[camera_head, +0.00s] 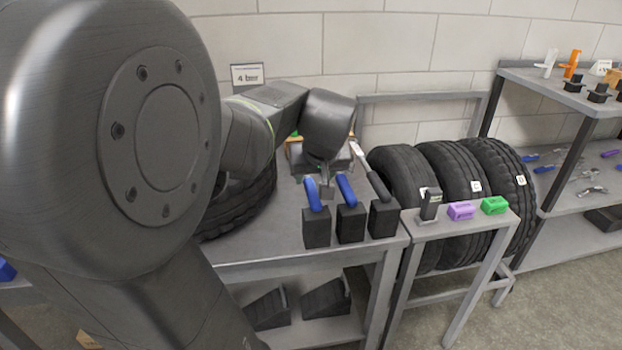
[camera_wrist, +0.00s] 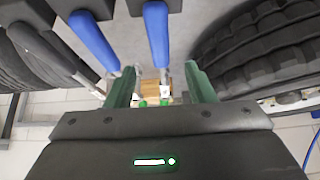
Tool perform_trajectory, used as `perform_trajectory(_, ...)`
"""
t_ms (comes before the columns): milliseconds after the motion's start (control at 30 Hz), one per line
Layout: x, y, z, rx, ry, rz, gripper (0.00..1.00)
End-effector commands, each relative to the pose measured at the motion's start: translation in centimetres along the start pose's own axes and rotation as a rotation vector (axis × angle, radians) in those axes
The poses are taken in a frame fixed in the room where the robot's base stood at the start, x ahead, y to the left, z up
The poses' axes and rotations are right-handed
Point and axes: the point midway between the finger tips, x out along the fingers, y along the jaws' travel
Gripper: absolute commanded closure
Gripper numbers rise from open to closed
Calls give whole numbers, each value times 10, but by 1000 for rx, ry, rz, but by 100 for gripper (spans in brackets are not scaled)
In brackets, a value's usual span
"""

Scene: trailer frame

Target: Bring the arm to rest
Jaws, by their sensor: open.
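My arm reaches from the left foreground over the workbench (camera_head: 290,245). My gripper (camera_head: 325,184) hangs above the bench, just behind a row of black holders, and its fingertips are partly hard to make out in the head view. In the wrist view my gripper (camera_wrist: 162,80) shows two green fingers spread apart. A blue-handled tool (camera_wrist: 156,35) points toward the gap between them; I cannot tell whether it touches a finger. Nothing is clearly gripped.
Black holders (camera_head: 317,230) carry two blue-handled tools (camera_head: 346,190) and one dark-handled tool (camera_head: 378,184). Tyres (camera_head: 400,175) stand behind a small stand (camera_head: 430,229) with purple and green blocks. A shelf (camera_head: 560,95) is at right. A tyre (camera_head: 240,205) lies left of my gripper.

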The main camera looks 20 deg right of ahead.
Motion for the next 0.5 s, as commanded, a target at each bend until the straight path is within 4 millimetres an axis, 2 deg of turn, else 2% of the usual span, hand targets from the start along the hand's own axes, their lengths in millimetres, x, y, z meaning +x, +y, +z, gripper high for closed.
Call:
perform_trajectory(33, -14, 0, -2, 0, 3, 2, 51)
perform_trajectory(200, -39, 0, -1, 0, 3, 1, 51)
perform_trajectory(500, -50, 0, 0, -1, 0, 0, 51)
